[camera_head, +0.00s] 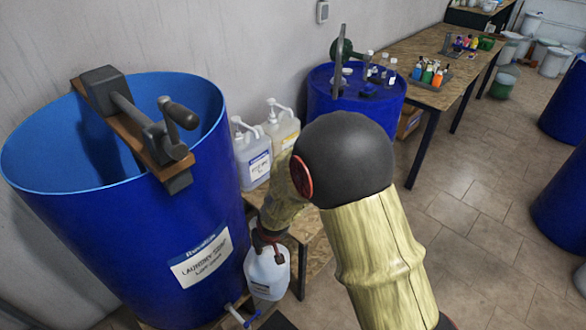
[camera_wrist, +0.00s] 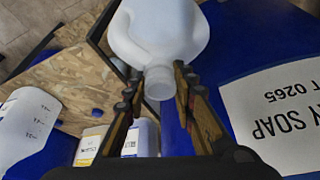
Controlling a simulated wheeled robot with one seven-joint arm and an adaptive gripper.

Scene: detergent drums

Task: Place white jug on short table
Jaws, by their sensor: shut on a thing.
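The white jug (camera_head: 266,276) hangs upright from my gripper (camera_head: 268,240), in front of the large blue drum and by the low wooden table's front corner. In the wrist view the jug (camera_wrist: 165,30) has its neck between the two fingers of my gripper (camera_wrist: 159,78), which is shut on it. The short table (camera_head: 312,232) has a chipboard top, partly hidden by my arm; its top also shows in the wrist view (camera_wrist: 62,85). Two pump jugs, one bluish-white (camera_head: 252,157) and one cream (camera_head: 282,128), stand at its back.
The large labelled blue drum (camera_head: 120,225) stands close on the left, with a tap (camera_head: 240,316) low beside the jug. Another blue drum (camera_head: 330,105) with small bottles stands behind. A long wooden table (camera_head: 425,50) runs further back.

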